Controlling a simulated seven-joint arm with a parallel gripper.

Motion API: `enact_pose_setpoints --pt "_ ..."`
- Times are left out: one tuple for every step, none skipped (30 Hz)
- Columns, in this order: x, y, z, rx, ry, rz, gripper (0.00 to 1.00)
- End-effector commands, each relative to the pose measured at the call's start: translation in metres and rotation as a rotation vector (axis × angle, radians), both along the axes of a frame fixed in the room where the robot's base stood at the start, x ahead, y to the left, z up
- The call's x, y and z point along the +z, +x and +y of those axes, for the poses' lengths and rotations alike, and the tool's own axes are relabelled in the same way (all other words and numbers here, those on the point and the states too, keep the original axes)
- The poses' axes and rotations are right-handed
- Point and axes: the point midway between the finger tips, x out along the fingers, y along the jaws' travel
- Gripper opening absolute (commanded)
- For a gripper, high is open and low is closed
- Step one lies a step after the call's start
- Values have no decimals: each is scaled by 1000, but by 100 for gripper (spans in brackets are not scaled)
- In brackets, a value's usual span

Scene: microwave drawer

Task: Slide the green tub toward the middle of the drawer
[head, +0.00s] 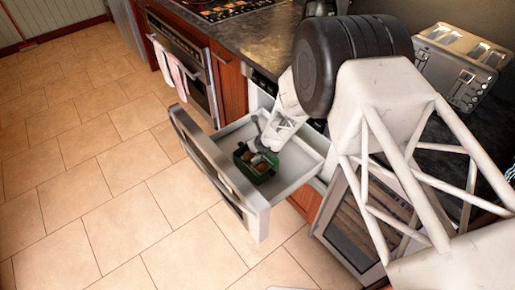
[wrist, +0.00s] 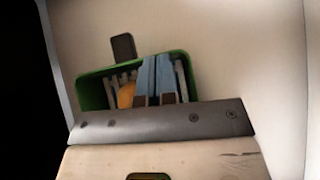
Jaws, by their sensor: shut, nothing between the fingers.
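The green tub (head: 262,168) sits inside the open drawer, toward its front and near the middle of its width in the head view. In the wrist view the tub (wrist: 95,91) is tilted in the picture, with a yellow-orange item (wrist: 126,95) inside. My gripper (head: 262,157) is shut, with nothing between its fingers. Its fingertips (wrist: 157,62) lie over or inside the tub in the wrist view. Whether they touch a wall of the tub I cannot tell. My gripper's body hides the near part of the tub.
The drawer's front panel (head: 213,172) stands out over the tiled floor (head: 95,190). Bare white drawer floor (head: 297,160) shows to the right of the tub. A small dark piece (wrist: 123,47) shows beyond the tub's far rim. A toaster (head: 462,65) stands on the counter.

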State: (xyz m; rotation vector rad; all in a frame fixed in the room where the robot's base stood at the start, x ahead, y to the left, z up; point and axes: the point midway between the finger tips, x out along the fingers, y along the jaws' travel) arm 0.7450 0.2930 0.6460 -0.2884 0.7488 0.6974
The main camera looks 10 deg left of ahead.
Motion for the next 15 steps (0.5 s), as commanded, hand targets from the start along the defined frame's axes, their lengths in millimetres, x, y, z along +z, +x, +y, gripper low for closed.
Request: enact_pose_setpoints --pt "-1 5 5 1 -1 1 0" --pt "-1 7 7 1 -1 1 0" --pt "-1 10 10 1 -1 0 0" --pt "-1 12 12 1 -1 0 0" --pt "-1 14 13 1 -1 0 0" --pt "-1 16 15 0 -1 1 0" --pt "-1 17 16 0 -1 1 0" --pt "-1 18 16 0 0 0 0" --pt "0 18 17 0 0 0 0" --pt "0 19 17 0 0 0 0" --pt "0 19 17 0 0 0 0" --pt "0 19 17 0 0 0 0" --pt "0 19 17 0 0 0 0" --pt "0 19 17 0 0 0 0" --pt "0 19 17 0 0 0 0"
